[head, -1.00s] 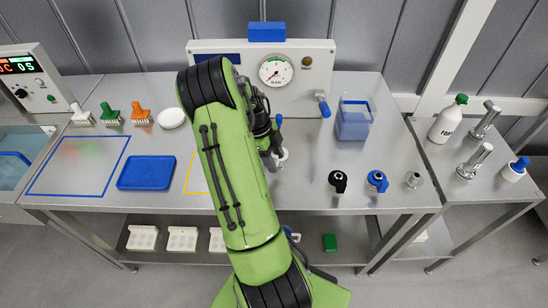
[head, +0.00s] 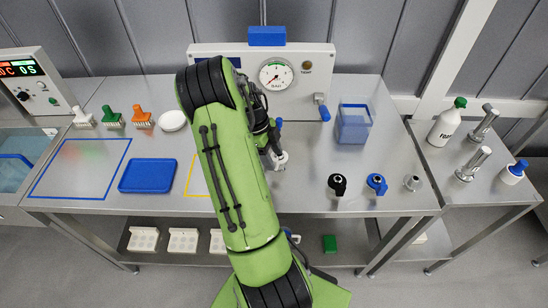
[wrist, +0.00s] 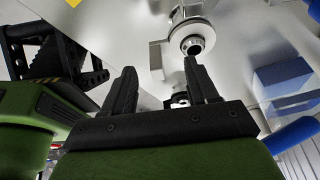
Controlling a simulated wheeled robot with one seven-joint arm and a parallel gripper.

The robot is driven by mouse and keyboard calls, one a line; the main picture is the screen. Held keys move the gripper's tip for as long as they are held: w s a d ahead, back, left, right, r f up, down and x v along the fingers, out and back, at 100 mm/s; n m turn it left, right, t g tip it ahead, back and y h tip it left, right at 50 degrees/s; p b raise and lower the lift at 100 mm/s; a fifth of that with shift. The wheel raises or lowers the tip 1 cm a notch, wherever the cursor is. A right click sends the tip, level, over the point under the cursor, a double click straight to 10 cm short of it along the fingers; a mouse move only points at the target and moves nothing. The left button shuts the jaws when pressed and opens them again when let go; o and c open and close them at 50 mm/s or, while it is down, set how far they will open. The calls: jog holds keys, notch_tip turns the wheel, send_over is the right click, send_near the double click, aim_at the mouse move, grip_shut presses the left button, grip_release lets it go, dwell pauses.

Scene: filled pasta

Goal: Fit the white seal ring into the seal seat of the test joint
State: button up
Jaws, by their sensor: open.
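My gripper (wrist: 160,72) shows in the wrist view with its two black fingers apart and nothing visible held between them. A metal pipe fitting with a round open end (wrist: 193,44), which looks like the test joint, lies just beyond the right fingertip. A gap shows between fingertip and fitting, but I cannot judge its depth. In the head view part of this fitting (head: 278,160) shows beside my green arm, which hides the rest and my fingers.
The gauge panel (head: 318,62) stands at the back. A clear blue bin (head: 353,124), a black-handled part (head: 338,183), a blue-handled part (head: 377,183) and a small metal part (head: 413,183) are right. A blue tray (head: 147,175) and white dish (head: 173,120) are left.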

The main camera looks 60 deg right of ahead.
jog(key=p+v, duration=0.2)
jog(key=v, duration=0.2)
jog(key=shift+w+a+r, duration=0.1)
jog(key=shift+r, duration=0.25)
jog(key=p+v, duration=0.2)
jog(key=v, duration=1.3)
jog(key=shift+w+r, duration=0.15)
jog(key=shift+r, duration=0.25)
